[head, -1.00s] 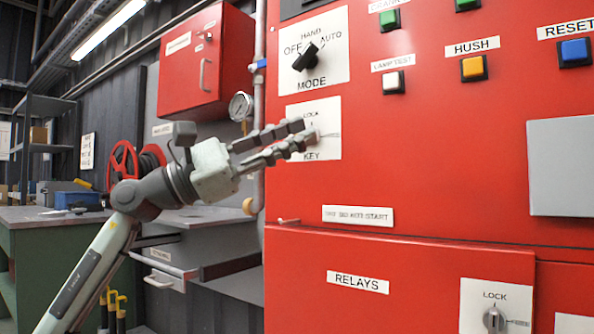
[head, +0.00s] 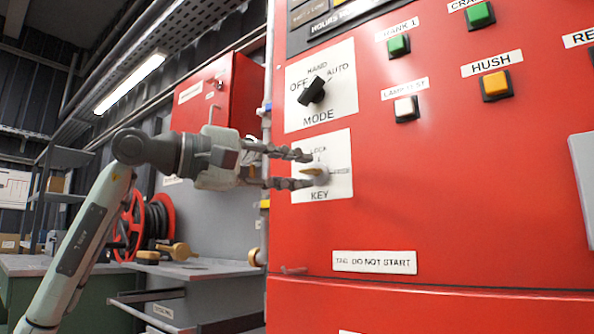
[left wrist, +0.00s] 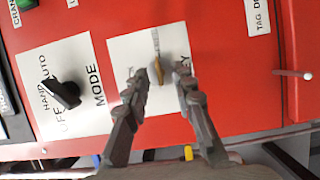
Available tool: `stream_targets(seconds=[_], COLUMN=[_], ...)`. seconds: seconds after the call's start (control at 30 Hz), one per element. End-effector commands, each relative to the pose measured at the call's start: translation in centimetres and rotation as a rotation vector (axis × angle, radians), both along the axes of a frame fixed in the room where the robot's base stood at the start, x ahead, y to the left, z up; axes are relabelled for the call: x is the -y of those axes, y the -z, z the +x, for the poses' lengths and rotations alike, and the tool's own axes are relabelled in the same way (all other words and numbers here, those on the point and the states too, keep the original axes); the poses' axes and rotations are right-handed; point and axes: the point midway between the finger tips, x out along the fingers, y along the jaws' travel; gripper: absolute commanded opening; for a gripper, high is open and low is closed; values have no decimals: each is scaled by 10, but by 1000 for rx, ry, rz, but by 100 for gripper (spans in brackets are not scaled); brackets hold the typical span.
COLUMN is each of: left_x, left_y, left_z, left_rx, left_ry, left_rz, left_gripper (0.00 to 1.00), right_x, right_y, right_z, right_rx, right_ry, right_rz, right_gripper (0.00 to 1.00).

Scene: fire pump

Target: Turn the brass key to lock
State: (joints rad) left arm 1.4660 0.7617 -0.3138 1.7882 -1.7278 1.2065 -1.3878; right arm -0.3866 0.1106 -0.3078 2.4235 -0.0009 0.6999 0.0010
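The brass key (head: 316,172) sticks out of the lock on the white KEY plate (head: 338,149) of the red panel. In the left wrist view the key (left wrist: 159,70) shows just beyond the fingertips, between them. My left gripper (head: 306,169) is open, its two fingers above and below the key in the head view. The fingertips are close to the plate; I cannot tell whether they touch the key. The plate's small lettering is partly covered by the fingers. My right gripper is in neither view.
The black MODE knob (head: 312,91) sits above the key plate. A white lamp-test button (head: 406,108), an orange HUSH button (head: 495,85) and green buttons are to the right. A DO NOT START tag plate (head: 374,262) is below. A pipe runs along the panel's left edge.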

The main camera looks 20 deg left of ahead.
Motion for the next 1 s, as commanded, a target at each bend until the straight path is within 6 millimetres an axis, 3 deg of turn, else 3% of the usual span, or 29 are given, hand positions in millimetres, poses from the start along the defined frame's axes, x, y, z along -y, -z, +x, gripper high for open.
stream_targets(seconds=[0.33,0.53,1.0], left_x=[4,4,3], left_y=[0,0,1], left_z=[3,3,3], left_rx=[1,0,-10], left_ry=[1,1,1], left_rz=[-1,-1,-29], left_gripper=[24,0,0], right_x=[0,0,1], right_y=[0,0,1], right_z=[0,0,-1], right_rx=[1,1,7], right_ry=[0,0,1], right_rz=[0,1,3], right_gripper=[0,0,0])
